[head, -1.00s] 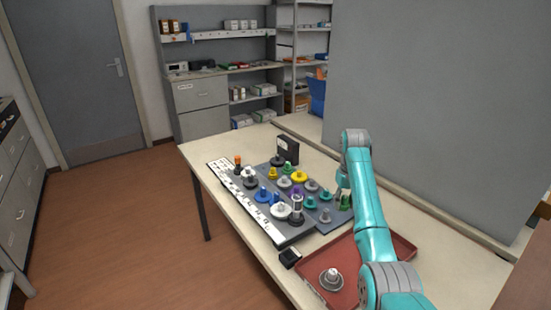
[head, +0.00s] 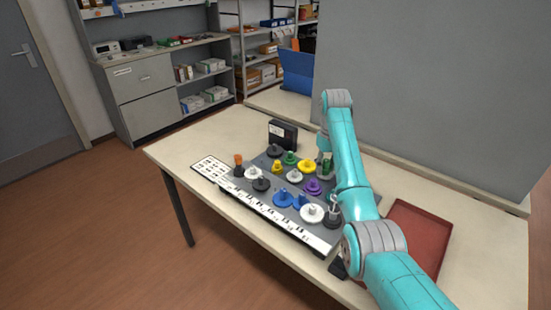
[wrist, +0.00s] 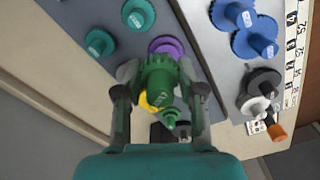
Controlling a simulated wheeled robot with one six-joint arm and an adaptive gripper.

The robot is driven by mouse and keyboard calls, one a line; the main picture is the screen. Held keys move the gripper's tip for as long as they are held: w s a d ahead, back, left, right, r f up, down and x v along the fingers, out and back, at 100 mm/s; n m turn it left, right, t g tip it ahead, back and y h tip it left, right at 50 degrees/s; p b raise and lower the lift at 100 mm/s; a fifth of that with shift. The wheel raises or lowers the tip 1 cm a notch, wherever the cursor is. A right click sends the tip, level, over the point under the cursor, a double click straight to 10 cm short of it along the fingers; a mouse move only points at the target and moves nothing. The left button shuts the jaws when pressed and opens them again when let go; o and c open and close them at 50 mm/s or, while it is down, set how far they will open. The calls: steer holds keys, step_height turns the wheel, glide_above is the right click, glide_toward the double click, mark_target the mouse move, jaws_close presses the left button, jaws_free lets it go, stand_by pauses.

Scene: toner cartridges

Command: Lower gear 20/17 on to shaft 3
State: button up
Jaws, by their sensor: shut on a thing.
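In the head view my gripper (head: 325,150) is over the far right part of the grey gear board. Numbers 4, 3 and 2 show on the white strip (wrist: 296,30) at the right of the wrist view. Two blue gears (wrist: 262,42) sit close together beside that strip, near 3 and 4. I cannot make out a bare shaft 3.
A purple gear (wrist: 167,46), teal gears (wrist: 97,42) and a dark gear (wrist: 262,80) stand around. A yellow gear (head: 307,166) and white gear (head: 311,213) are on the board. A black box (head: 283,133) stands behind it. A red tray (head: 432,215) is right of my arm.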

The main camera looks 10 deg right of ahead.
steer(key=w+a+r+n, duration=0.1)
steer(key=w+a+n, duration=0.1)
steer(key=a, duration=0.6)
steer(key=w+a+r+n, duration=0.2)
steer(key=a, duration=0.6)
steer(key=shift+s+a+f, duration=0.15)
steer(key=shift+f, duration=2.25)
steer(key=shift+f, duration=0.1)
steer(key=shift+f, duration=1.85)
steer(key=shift+f, duration=1.25)
steer(key=o, duration=1.1)
steer(key=shift+c, duration=0.2)
